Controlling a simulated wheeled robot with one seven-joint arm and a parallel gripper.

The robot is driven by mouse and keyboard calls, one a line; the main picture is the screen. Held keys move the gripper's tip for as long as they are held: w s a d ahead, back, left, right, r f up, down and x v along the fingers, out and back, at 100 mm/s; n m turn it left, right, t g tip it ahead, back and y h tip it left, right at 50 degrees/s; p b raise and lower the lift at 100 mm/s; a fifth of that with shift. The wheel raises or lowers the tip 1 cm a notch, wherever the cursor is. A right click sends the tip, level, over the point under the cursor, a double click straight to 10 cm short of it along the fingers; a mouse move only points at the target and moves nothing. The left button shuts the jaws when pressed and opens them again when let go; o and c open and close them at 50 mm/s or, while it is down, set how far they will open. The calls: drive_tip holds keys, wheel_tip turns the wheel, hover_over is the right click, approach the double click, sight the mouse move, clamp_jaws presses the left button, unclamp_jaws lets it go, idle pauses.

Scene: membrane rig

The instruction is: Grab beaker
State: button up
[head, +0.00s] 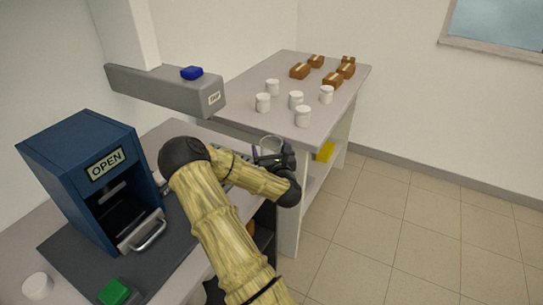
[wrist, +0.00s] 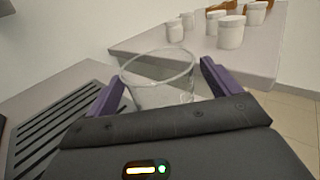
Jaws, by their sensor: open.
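A clear glass beaker (wrist: 160,84) stands upright between the two purple fingers of my gripper (wrist: 160,90) in the wrist view. The fingers are open, one to each side of it; the left finger looks near the glass, and I cannot tell whether either touches. The lower part of the beaker is hidden behind my gripper's body. In the head view the beaker's rim (head: 270,144) shows just beyond my gripper (head: 272,155), at the right end of the near counter.
A dark slotted grate (wrist: 62,120) lies left of the beaker. A grey tap arm (head: 165,90) with a blue block overhangs the counter. A blue machine marked OPEN (head: 85,165) stands left. White jars (head: 296,99) and brown boxes (head: 333,80) stand on the far table.

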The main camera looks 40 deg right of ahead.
drive_tip(key=c, duration=1.1)
drive_tip(key=shift+r, duration=0.1)
wheel_tip(320, 180, up, 10)
